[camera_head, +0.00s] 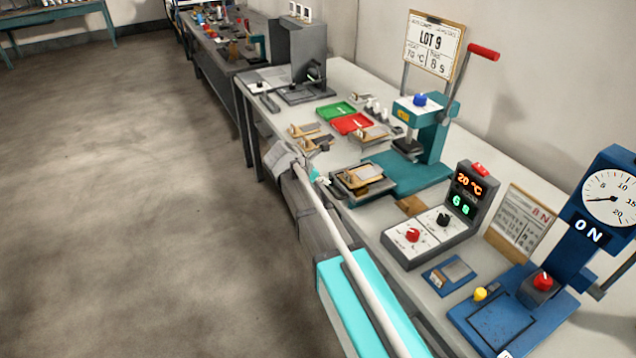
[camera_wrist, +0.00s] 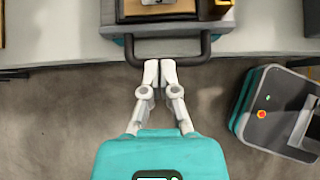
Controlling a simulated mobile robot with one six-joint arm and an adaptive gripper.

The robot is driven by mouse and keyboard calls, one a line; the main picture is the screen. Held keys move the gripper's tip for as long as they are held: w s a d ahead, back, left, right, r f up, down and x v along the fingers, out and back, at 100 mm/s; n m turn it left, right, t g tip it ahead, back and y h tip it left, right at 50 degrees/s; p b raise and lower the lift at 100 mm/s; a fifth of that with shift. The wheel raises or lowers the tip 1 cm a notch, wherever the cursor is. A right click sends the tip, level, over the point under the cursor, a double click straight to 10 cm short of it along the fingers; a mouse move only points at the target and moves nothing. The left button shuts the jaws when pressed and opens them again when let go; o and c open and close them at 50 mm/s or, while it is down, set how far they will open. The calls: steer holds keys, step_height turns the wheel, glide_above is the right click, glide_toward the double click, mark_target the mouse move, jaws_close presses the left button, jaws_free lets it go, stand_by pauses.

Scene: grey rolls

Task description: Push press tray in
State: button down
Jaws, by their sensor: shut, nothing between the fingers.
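The press tray (camera_head: 349,194) is a dark frame with a wooden block and a metal plate on it. It sits at the bench's front side, extending forward from the teal press (camera_head: 432,150). In the wrist view the tray (camera_wrist: 113,27) is at the top, with its dark bar handle (camera_wrist: 190,60) facing me. My gripper (camera_wrist: 160,64) is shut and empty, with its fingertips at the middle of the handle. I cannot tell if they touch it. In the head view my gripper (camera_head: 322,180) shows small in front of the tray.
A control box (camera_head: 436,232) with red and black knobs stands to the right of the tray. A blue press with a dial (camera_head: 609,198) is farther right. Green (camera_head: 336,110) and red (camera_head: 352,123) trays lie behind on the bench. The floor (camera_head: 150,200) at left is clear.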

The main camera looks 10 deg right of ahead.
mark_target(380, 170)
steer(key=shift+b+x, duration=1.35)
steer(key=shift+x, duration=1)
steer(key=shift+d, duration=0.1)
steer(key=w+d, duration=0.2)
steer(key=d, duration=0.3)
steer(key=w+d, duration=0.2)
steer(key=d, duration=0.3)
steer(key=w+d, duration=0.2)
steer(key=d, duration=0.3)
steer(key=shift+w+d, duration=0.25)
steer(key=shift+d, duration=0.1)
steer(key=shift+r, duration=0.1)
steer(key=shift+r, duration=0.15)
steer(key=shift+p+v, duration=0.9)
steer(key=shift+p, duration=0.05)
steer(key=p+v, duration=0.5)
steer(key=v, duration=0.3)
steer(key=shift+a, duration=0.2)
steer(key=shift+s, duration=0.15)
